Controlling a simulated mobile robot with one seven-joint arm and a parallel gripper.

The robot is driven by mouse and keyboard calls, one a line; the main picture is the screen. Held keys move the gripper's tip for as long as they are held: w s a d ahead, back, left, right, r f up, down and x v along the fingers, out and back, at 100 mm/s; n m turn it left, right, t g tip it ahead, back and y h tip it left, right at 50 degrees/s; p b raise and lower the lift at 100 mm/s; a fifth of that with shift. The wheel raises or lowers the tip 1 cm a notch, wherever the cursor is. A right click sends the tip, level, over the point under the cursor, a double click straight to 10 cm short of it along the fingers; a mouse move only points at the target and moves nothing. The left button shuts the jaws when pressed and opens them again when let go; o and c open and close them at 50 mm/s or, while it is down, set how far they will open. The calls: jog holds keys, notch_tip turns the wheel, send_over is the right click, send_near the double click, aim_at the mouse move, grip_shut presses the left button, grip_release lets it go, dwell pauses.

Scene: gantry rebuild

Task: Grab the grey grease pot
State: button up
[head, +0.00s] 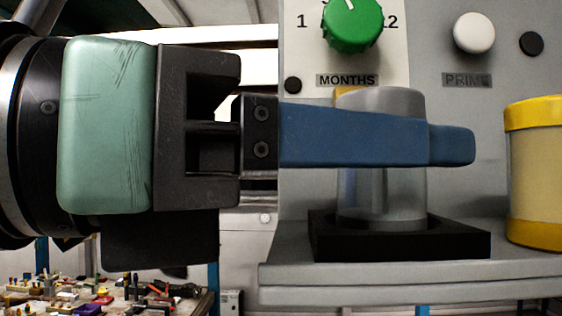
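The grey grease pot (382,204), a clear-walled cylinder with a grey top, stands upright on a square black base (460,243) on a grey ledge. My gripper (452,146) comes in level from the left. Its near blue finger crosses in front of the pot's upper part and its tip extends past the pot's right side. The finger hides a band of the pot. The far finger is hidden, so I cannot tell whether the fingers touch or grip the pot.
A yellow-capped pot (535,175) stands to the right on the ledge (400,280). The grey panel behind carries a green knob (352,25) marked MONTHS, a white button (474,33) marked PRIME and a black button (531,43). A cluttered bench (100,300) shows at lower left.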

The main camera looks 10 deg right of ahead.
grip_shut()
